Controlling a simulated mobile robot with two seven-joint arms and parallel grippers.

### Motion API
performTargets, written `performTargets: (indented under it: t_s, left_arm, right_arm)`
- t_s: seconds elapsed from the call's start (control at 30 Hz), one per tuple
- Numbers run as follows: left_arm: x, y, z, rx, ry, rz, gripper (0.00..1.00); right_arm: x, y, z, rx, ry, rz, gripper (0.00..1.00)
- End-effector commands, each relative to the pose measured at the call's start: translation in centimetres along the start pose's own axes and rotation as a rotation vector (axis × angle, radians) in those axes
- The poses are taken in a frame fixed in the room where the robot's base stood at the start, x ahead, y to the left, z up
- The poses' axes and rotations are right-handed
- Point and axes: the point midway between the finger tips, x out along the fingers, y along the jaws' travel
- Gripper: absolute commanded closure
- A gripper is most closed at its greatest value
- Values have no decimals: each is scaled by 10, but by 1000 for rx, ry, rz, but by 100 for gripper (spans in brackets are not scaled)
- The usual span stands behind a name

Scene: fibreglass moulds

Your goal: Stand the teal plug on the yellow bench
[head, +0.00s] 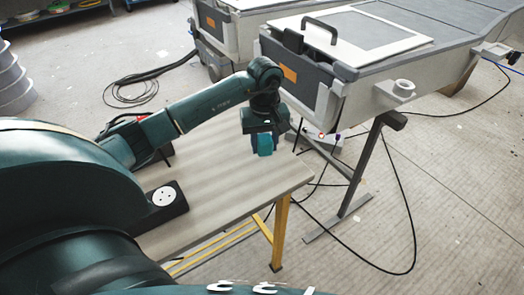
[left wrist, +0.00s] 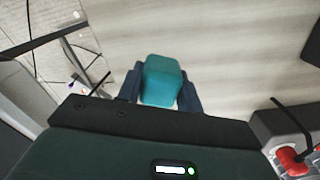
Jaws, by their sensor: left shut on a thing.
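The teal plug (head: 265,146) is a small block held between the fingers of my left gripper (head: 264,140). In the left wrist view the plug (left wrist: 160,80) sits between the two dark fingers of that gripper (left wrist: 160,92), which is shut on it. The yellow bench (head: 235,185) has a pale wood-grain top and yellow legs. The plug shows over the right part of the bench top; whether it touches the top I cannot tell. The bench top (left wrist: 215,45) also fills much of the left wrist view. My right gripper is not in view.
A dark block with a white round socket (head: 164,196) lies at the bench's left. Grey moulds (head: 340,50) on stands are behind and to the right. Black cables (head: 410,240) lie on the floor. The bench top around the plug is clear.

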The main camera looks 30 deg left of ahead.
Motion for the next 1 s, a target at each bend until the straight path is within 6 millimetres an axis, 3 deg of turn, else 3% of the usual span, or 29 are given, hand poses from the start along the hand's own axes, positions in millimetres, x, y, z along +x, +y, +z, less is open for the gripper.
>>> performTargets:
  t_s: [0.3, 0.67, 0.7, 0.93, 1.0]
  left_arm:
    - [38, 0, 0, 0, -2, -2, 100]
    - [42, 0, 0, 1, 1, 0, 100]
    - [41, 0, 0, 0, 1, 0, 62]
    - [40, 0, 0, 1, 0, 0, 43]
    - [40, 0, 0, 1, 0, 0, 43]
  right_arm:
    - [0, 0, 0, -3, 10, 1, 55]
    - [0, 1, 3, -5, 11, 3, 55]
    - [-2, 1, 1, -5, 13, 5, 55]
    - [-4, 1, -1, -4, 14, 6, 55]
    - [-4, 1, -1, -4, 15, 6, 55]
